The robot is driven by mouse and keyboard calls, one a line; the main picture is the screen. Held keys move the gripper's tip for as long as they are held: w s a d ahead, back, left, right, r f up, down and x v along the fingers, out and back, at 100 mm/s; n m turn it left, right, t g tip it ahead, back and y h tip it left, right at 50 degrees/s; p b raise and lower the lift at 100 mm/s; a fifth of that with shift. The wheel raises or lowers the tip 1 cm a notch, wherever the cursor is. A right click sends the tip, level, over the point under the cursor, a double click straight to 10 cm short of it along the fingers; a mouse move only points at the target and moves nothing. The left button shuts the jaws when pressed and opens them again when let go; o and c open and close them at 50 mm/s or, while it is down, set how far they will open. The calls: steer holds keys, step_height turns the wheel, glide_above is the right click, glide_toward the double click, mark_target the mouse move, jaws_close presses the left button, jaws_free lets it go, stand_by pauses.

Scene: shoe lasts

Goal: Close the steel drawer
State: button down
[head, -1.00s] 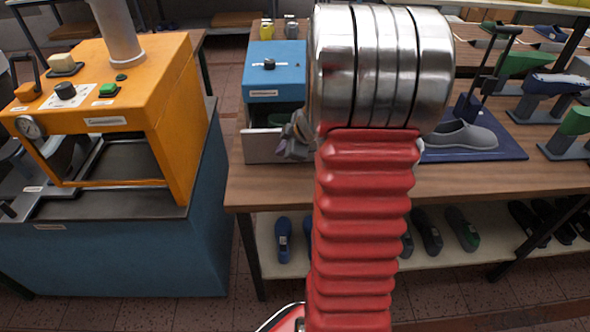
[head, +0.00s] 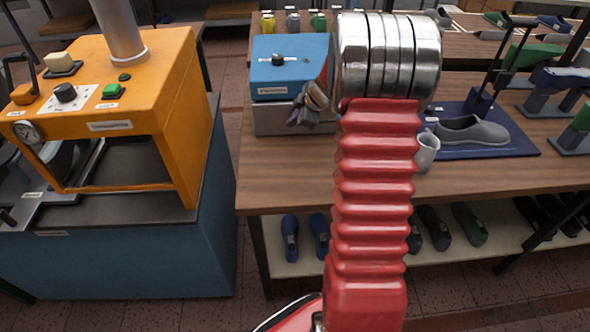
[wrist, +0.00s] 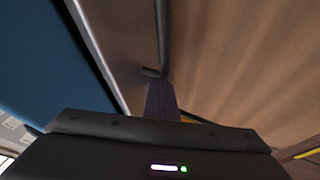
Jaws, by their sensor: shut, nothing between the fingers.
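The steel drawer (head: 275,121) sits under the blue cabinet (head: 290,66) at the left of the wooden bench. In the head view its grey front is close up under the blue body, and no open inside shows. My gripper (head: 304,112) is shut and empty, at the right part of the drawer front. I cannot tell whether it touches it. In the wrist view the purple fingers (wrist: 160,100) point at the lower end of a dark bar beside the grey steel face (wrist: 122,40). My arm hides the drawer's right end.
A grey cup (head: 427,152) stands on the bench right of my arm. Behind it a grey shoe (head: 472,131) lies on a blue mat (head: 515,148). An orange press (head: 165,100) stands to the left, across a gap. The bench front (head: 290,185) is clear.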

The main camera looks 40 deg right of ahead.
steer(key=shift+w+r, duration=0.2)
steer(key=shift+w, duration=0.2)
steer(key=shift+s+a, duration=0.1)
steer(key=shift+a, duration=0.05)
steer(key=shift+s+a, duration=0.15)
steer(key=s, duration=0.1)
steer(key=s+a, duration=0.1)
steer(key=s, duration=0.1)
steer(key=shift+s+a+f, duration=0.15)
steer(key=shift+a+f, duration=0.05)
steer(key=shift+a, duration=0.1)
steer(key=v, duration=1)
steer(key=shift+s, duration=0.2)
steer(key=shift+d, duration=0.15)
